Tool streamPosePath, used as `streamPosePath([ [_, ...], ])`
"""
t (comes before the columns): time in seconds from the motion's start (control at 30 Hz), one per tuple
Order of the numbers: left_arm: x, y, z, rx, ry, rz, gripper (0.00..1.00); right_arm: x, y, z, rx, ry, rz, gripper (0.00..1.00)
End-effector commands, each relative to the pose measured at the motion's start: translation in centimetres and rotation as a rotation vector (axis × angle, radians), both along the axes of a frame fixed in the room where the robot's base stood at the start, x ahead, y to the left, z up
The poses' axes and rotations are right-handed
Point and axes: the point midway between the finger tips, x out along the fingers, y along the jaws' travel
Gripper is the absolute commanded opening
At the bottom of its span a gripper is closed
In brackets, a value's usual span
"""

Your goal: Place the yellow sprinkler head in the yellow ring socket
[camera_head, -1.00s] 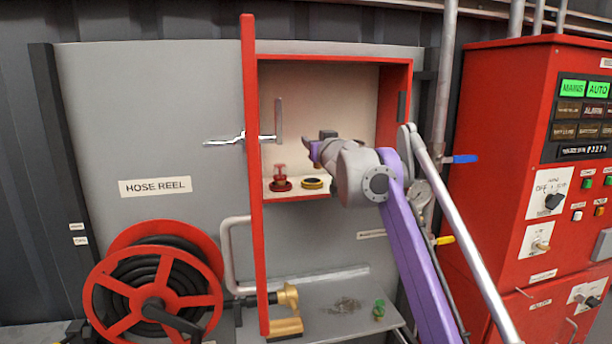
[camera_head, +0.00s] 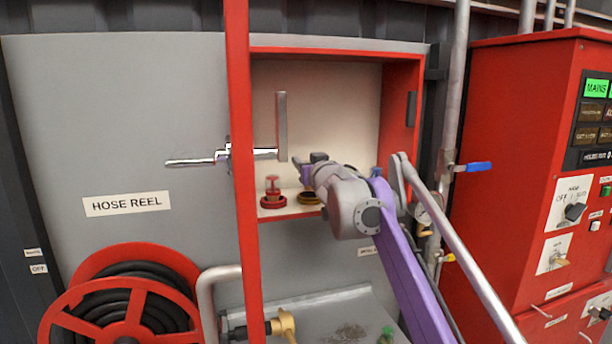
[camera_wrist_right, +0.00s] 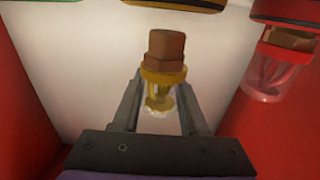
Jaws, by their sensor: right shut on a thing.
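The yellow sprinkler head (camera_wrist_right: 162,75), with a brown hex end and a yellow flange, is between the fingers of my right gripper (camera_wrist_right: 162,95) in the wrist view. My right gripper (camera_head: 303,165) is shut on it inside the cabinet; the head is hard to make out in the head view. The yellow ring socket (camera_head: 309,198) is on the cabinet shelf, just below the gripper and partly hidden by my arm. Part of the ring also shows at the wrist view's top edge (camera_wrist_right: 175,5), apart from the head. My left gripper is not in view.
A red sprinkler head (camera_head: 273,184) stands in a red ring socket (camera_head: 273,202) left of the yellow ring. The open red cabinet door (camera_head: 238,150) with its handle (camera_head: 195,160) stands at the left. A green item (camera_head: 387,336) is on the lower ledge.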

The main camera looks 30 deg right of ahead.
Motion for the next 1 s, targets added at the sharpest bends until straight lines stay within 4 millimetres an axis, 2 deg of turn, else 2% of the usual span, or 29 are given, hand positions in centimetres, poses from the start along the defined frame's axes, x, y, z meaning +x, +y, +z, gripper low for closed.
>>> streamPosePath([
  [0.03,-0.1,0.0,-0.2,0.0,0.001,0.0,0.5,0.0,0.0,-1.0,0.001,0.001,0.0,0.0],
  [0.17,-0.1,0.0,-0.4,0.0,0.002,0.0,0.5,0.0,0.0,-2.3,0.0,0.0,0.0,0.0],
  [0.53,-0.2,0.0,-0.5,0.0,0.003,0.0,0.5,0.0,0.0,-2.6,0.0,0.0,0.0,0.0],
  [0.57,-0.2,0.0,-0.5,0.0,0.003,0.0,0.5,0.0,0.0,-2.7,0.0,0.0,0.0,0.45],
  [0.7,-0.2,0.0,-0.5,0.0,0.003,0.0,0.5,0.0,0.0,-2.6,0.0,0.0,0.0,0.7],
  [0.73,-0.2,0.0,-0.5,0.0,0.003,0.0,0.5,0.0,0.0,-2.6,0.0,0.0,0.0,0.73],
  [1.0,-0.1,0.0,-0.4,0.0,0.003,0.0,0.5,0.0,0.0,-2.5,0.0,0.0,0.0,0.73],
])
